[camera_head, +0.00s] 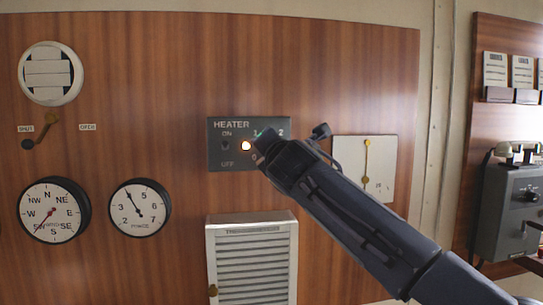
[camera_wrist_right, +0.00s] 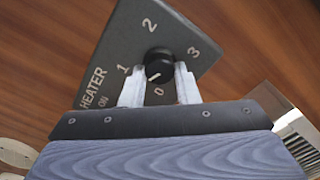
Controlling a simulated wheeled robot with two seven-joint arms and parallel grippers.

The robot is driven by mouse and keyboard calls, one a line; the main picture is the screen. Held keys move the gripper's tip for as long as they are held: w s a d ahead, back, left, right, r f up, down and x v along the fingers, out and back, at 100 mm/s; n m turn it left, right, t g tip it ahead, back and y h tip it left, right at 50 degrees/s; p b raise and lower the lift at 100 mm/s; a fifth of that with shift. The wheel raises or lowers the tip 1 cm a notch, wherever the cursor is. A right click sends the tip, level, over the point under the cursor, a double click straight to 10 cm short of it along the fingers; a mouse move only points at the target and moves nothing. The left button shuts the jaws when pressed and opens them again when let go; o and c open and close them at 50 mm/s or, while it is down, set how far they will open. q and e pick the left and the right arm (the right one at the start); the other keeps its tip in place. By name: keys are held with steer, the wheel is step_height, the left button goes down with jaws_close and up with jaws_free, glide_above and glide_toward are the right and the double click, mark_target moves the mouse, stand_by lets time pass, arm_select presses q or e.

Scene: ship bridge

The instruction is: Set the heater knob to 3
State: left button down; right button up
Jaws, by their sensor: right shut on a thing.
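The dark heater panel (camera_head: 236,160) is on the wood wall, with a lit round lamp (camera_head: 246,146) and a small switch (camera_head: 225,146) between ON and OFF. My right gripper (camera_head: 264,139) reaches the panel's right side and hides the knob there. In the right wrist view, the black heater knob (camera_wrist_right: 159,62) sits between the two pale fingers of my right gripper (camera_wrist_right: 160,82), which is shut on it. The knob's white mark faces the lower left, seemingly between 0 and 1. The 3 (camera_wrist_right: 193,51) is on the knob's other side. My left gripper is out of view.
A louvred white vent (camera_head: 252,262) is below the panel. Two round gauges (camera_head: 52,210) (camera_head: 139,208) and a lever (camera_head: 42,130) are to the left. A white plate with a brass lever (camera_head: 366,160) is behind my right arm. A grey telephone box (camera_head: 510,205) is at far right.

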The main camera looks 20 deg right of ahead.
steer(key=n+b, duration=1)
steer(key=n, duration=2.4)
steer(key=shift+f, duration=0.1)
stand_by(0.5)
steer(key=o, duration=1)
steer(key=shift+d, duration=0.1)
steer(key=shift+c, duration=0.2)
